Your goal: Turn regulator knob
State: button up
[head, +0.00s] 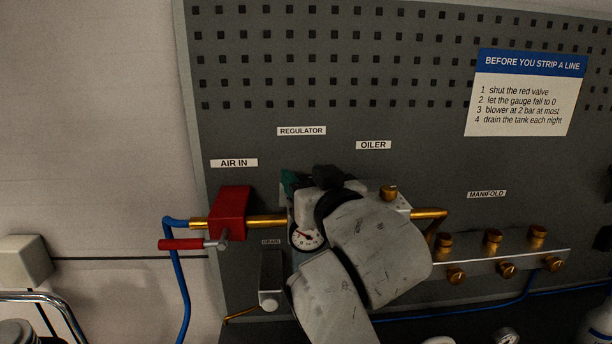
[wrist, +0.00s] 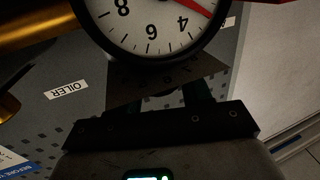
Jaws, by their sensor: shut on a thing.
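The regulator's white gauge (head: 305,236) shows partly beside my arm in the head view. In the wrist view the gauge (wrist: 150,25) fills the top, upside down, with its red needle on the low side of the 4. My gripper (wrist: 160,95) is just beyond the gauge's edge, shut on the regulator knob (wrist: 150,77), a dark shape between the fingers. The knob is mostly in shadow and its turn cannot be read. In the head view my arm hides most of the regulator and knob, under the REGULATOR label (head: 301,131).
A red valve (head: 231,212) with a red lever (head: 181,244) sits left on the brass pipe. The OILER label (head: 373,145) is right of the regulator. A manifold (head: 500,258) with brass fittings is further right. The pegboard above is clear, with a notice (head: 526,92).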

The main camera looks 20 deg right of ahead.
jog(key=n+y+p, duration=0.1)
jog(key=n+y, duration=0.1)
jog(key=y, duration=0.1)
jog(key=shift+d+r+y, duration=0.1)
jog(key=shift+d+y, duration=0.05)
jog(key=shift+y, duration=0.15)
jog(key=n+g+y, duration=0.1)
jog(key=n+y, duration=0.1)
jog(key=y, duration=0.1)
jog(key=shift+n+y, duration=0.4)
jog(key=n+g+y+b, duration=0.1)
jog(key=n+g+y, duration=0.1)
jog(key=y, duration=0.1)
jog(key=n+g+y+b, duration=0.1)
jog(key=shift+f+b, duration=0.25)
jog(key=shift+b, duration=0.1)
jog(key=shift+r+n+g+y+b, duration=0.1)
jog(key=shift+n+g+y+b, duration=0.95)
jog(key=shift+n+g+y, duration=0.35)
jog(key=shift+g+y, duration=0.3)
jog(key=shift+y, duration=0.1)
jog(key=o, duration=0.9)
jog(key=shift+o, duration=0.2)
jog(key=shift+r, duration=0.1)
